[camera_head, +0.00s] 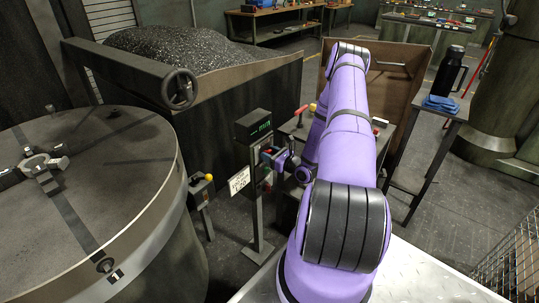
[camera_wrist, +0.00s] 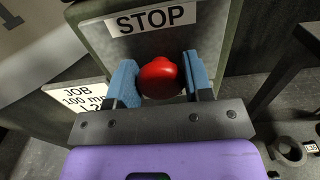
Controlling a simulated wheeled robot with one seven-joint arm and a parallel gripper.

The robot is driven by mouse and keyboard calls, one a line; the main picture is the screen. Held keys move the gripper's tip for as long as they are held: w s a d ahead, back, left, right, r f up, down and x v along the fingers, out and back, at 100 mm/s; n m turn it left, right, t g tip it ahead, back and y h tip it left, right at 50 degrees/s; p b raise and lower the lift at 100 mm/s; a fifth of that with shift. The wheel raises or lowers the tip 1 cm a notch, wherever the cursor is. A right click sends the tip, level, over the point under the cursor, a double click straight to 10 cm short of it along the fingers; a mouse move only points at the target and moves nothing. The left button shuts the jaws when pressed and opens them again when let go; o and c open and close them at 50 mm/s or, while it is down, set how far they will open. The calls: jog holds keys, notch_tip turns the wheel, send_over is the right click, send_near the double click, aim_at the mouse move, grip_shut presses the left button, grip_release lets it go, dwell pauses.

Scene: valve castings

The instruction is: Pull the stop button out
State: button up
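The stop button is a red mushroom-shaped knob (camera_wrist: 161,78) on the front of a grey-green box, below a white STOP label (camera_wrist: 152,19) in the wrist view. My gripper (camera_wrist: 161,80) has a blue-padded finger on each side of the knob. Both pads appear to touch its sides, with no clear gap, so the gripper looks shut on it. The knob is mostly hidden there by the fingers.
A white job sign (camera_head: 239,181) hangs on the post. A bin of dark granules (camera_head: 190,85) is behind. A side table (camera_head: 440,115) with a bottle stands right.

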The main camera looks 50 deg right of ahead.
jog(key=shift+c, duration=0.5)
jog(key=shift+s, duration=0.55)
jog(key=o, duration=1.2)
jog(key=shift+s, duration=0.1)
jog(key=shift+o, duration=0.2)
jog(key=s, duration=1)
jog(key=shift+s+d, duration=0.4)
jog(key=shift+d, duration=0.05)
